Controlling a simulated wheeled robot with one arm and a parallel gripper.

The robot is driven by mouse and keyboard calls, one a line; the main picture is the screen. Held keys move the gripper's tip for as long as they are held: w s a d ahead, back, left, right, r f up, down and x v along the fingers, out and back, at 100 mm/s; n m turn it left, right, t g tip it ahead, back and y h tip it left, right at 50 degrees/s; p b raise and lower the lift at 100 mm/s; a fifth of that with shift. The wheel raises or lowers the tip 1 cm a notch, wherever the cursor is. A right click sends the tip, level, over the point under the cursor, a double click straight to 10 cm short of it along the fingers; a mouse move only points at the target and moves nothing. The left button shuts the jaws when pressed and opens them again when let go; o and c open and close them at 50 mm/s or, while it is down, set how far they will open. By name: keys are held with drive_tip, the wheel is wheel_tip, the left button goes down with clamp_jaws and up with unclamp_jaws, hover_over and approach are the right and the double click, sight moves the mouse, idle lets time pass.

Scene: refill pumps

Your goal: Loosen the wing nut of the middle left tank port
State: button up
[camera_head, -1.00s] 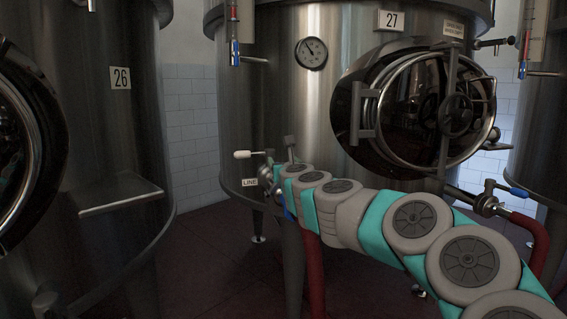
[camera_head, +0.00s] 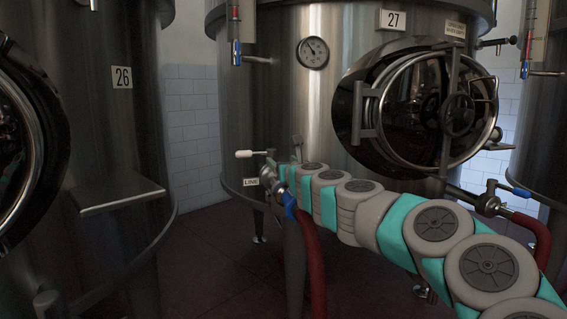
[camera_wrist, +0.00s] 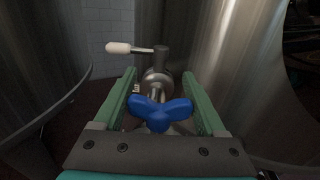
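The blue wing nut (camera_wrist: 160,113) sits on the metal port fitting (camera_wrist: 158,82) of tank 27 in the wrist view. Its two wings spread left and right. My gripper (camera_wrist: 158,76) has its green fingers open, one on each side of the nut, with the nut between them near the palm. I see no clear contact. In the head view the blue nut (camera_head: 289,205) shows beside the end of my arm, above a red hose (camera_head: 312,262). My gripper (camera_head: 284,174) is partly hidden there by its own wrist.
A valve lever with a white handle (camera_wrist: 122,47) stands just beyond the fitting; it also shows in the head view (camera_head: 244,154). Tank 27's round hatch (camera_head: 425,105) is above my arm. A blue-handled valve (camera_head: 513,190) is at right. Tank 26 (camera_head: 110,130) has a shelf (camera_head: 120,195).

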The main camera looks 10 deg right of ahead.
drive_tip(key=o, duration=0.4)
drive_tip(key=shift+s+d+r, duration=0.1)
drive_tip(key=shift+s, duration=0.5)
drive_tip(key=shift+s+d, duration=0.2)
drive_tip(key=shift+s, duration=1.45)
drive_tip(key=shift+s+d, duration=0.15)
drive_tip(key=shift+s, duration=1.5)
